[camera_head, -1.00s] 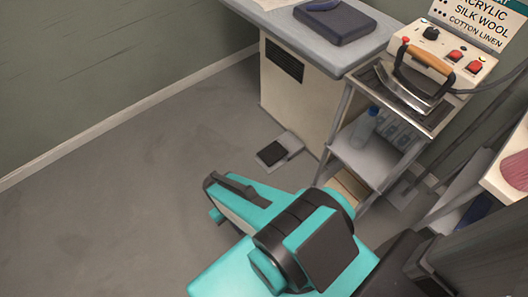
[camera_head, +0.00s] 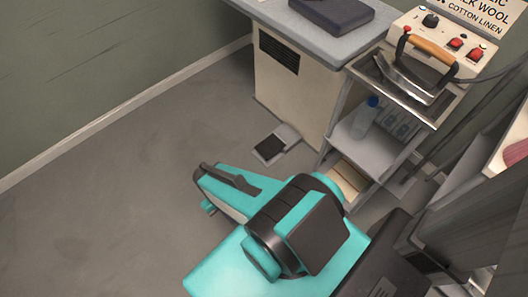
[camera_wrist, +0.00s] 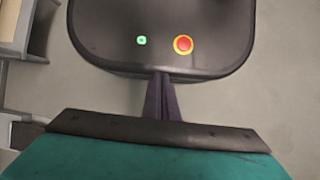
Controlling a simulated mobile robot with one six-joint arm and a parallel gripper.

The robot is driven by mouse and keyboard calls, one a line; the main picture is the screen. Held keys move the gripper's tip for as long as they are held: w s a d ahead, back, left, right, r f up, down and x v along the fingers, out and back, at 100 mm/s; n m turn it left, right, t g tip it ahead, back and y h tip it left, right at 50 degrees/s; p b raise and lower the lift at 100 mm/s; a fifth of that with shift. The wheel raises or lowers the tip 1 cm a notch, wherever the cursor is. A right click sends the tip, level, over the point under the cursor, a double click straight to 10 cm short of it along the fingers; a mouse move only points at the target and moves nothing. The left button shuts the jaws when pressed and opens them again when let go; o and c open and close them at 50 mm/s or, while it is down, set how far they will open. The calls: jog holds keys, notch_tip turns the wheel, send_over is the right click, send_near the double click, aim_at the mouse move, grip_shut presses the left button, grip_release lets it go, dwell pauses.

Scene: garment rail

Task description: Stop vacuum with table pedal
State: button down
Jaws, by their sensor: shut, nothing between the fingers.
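The table pedal (camera_head: 268,148) is a light grey block with a black tread. It lies on the floor by the front foot of the pressing table (camera_head: 285,85), a cream cabinet with a dark vent and a grey top. A dark patch at the wrist view's lower left is too unclear to name.
A trolley (camera_head: 372,152) right of the table carries an iron (camera_head: 415,75), a red-switched control box (camera_head: 455,45) and a bottle (camera_head: 365,117). A dark folded item (camera_head: 332,12) lies on the table. The floor (camera_head: 110,190) to the left is clear.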

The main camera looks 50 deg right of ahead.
jog(key=w+d+f+m+t+y+b, duration=0.2)
jog(key=w+d+f+m+b, duration=0.6)
jog(key=w, duration=0.3)
jog(key=m+t+b, duration=0.5)
jog(key=m+b, duration=1)
jog(key=m, duration=0.4)
send_near(265, 150)
jog(key=shift+s+r+t, duration=0.3)
jog(key=shift+s+r, duration=0.1)
jog(key=shift+r, duration=0.05)
jog(key=shift+f+b, duration=0.15)
jog(key=shift+b, duration=0.15)
jog(key=shift+b+x, duration=2.45)
jog(key=shift+x, duration=0.95)
